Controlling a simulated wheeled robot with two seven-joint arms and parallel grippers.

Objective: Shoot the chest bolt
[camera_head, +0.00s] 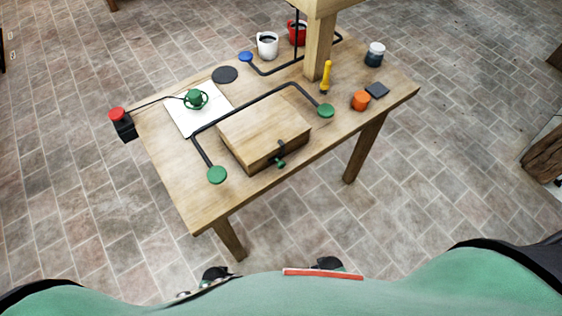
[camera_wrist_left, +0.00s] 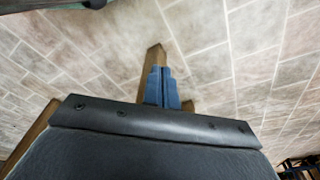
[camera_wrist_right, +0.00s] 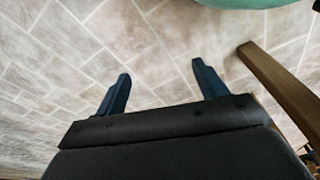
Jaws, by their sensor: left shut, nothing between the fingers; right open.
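A wooden chest (camera_head: 262,130) with a flat lid sits near the front edge of the table, its lid down. On its front face is a dark bolt (camera_head: 280,155) with a small green knob; how far the bolt is shot is too small to tell. My left gripper (camera_wrist_left: 163,88) shows in the left wrist view with its blue fingers together and nothing between them, a table leg beyond it. My right gripper (camera_wrist_right: 160,85) shows in the right wrist view with its fingers wide apart and empty, over the floor. Neither gripper shows clearly in the head view.
A black bar with green end discs (camera_head: 217,174) frames the chest. A green valve-like piece (camera_head: 195,98) stands on a white sheet. A yellow-handled tool (camera_head: 326,75), orange pot (camera_head: 361,100) and wooden post (camera_head: 319,45) stand right and behind.

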